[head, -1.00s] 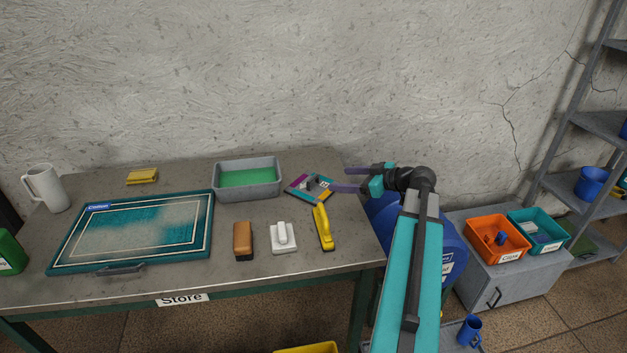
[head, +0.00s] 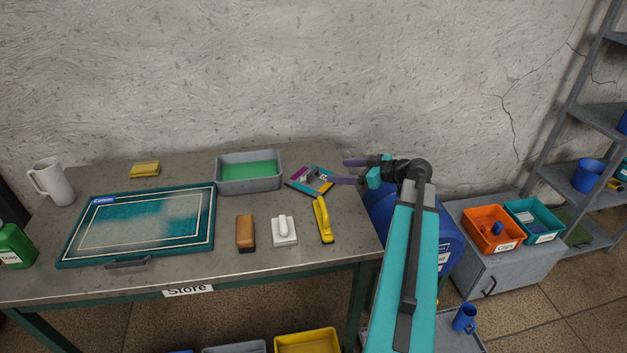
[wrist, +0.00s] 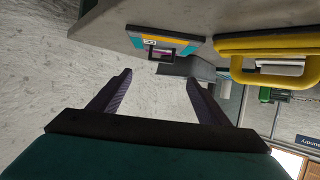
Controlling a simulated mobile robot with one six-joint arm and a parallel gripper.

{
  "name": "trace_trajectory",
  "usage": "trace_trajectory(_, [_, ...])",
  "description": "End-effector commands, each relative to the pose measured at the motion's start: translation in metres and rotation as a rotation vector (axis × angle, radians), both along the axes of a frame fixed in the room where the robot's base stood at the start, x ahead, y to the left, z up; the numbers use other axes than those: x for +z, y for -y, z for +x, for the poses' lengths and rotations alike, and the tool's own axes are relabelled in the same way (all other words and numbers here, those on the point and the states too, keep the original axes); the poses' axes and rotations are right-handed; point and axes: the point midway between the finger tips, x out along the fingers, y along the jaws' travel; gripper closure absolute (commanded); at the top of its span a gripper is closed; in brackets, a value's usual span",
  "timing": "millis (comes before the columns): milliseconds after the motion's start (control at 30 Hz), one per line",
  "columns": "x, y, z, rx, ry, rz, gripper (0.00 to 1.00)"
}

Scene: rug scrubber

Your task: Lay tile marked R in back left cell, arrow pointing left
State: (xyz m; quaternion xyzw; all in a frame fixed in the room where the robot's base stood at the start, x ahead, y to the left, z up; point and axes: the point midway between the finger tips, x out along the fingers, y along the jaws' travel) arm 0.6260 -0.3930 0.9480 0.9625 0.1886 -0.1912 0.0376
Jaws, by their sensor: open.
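A small square teal-edged board (head: 300,187) lies near the table's right back edge, with purple, grey and orange patches on it. It shows edge-on in the wrist view (wrist: 190,49), with a small pale label and a dark square outline. I cannot make out single cells, an R or an arrow, so I cannot tell which part is the tile. My gripper (head: 338,171) is at the right of the board, its fingers spread and pointing left. One finger lies close to the board's right corner in the head view. In the wrist view the jaws (wrist: 158,80) are open and empty.
A yellow-handled tool (head: 322,220), white scrubber (head: 284,232) and brown brush (head: 245,235) lie in front of the board. A grey tray with a green inside (head: 249,186) stands left of it. A teal-bordered rug (head: 135,250) covers the left. A blue drum (head: 452,245) stands right.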

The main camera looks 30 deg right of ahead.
Motion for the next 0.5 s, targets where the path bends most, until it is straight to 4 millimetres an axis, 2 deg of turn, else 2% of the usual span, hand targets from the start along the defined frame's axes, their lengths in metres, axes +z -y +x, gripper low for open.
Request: trace_trajectory(500, [-0.025, -0.024, 0.059, 0.001, -0.001, 0.002, 0.3])
